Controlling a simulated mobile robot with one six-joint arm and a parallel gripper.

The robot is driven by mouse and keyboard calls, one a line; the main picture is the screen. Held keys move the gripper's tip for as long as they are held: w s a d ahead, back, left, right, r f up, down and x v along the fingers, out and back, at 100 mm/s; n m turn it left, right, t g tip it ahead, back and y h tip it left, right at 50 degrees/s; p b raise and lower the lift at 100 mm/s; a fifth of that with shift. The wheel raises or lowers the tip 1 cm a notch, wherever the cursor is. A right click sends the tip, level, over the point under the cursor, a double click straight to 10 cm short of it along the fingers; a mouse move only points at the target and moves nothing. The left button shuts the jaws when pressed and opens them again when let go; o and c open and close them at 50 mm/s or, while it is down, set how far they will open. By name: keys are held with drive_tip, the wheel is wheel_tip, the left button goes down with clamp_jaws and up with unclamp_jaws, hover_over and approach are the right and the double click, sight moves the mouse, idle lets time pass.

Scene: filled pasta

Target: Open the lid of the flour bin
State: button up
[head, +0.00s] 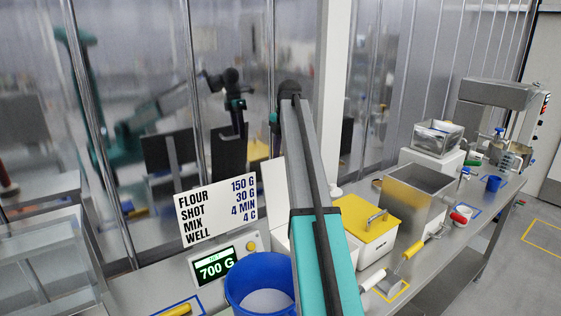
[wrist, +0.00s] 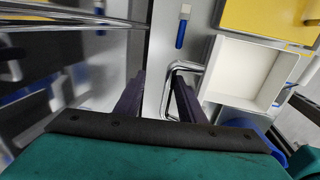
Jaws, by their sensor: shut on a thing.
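In the wrist view the white flour bin (wrist: 248,72) shows its open, empty-looking inside, right of my gripper (wrist: 160,78). A chrome loop handle (wrist: 188,66) stands at the bin's left side, by the right finger. My gripper is shut on this handle, with both dark fingers pointing away from the camera. The lid itself is seen too edge-on to make out clearly. In the head view my arm hides most of the bin, the handle and the fingertips. A white panel (head: 273,233) shows left of the arm, perhaps the raised lid.
A yellow-lidded bin (head: 362,222) with its own handle stands just right of my arm. A blue bucket (head: 262,282) stands in front, beside a scale display (head: 217,264) reading 700 G. A recipe sign (head: 217,208) and glass wall are behind. A steel tub (head: 416,198) is farther right.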

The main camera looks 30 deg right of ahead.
wheel_tip(320, 180, up, 12)
drive_tip(key=s, duration=0.2)
drive_tip(key=shift+s, duration=0.3)
idle(0.7)
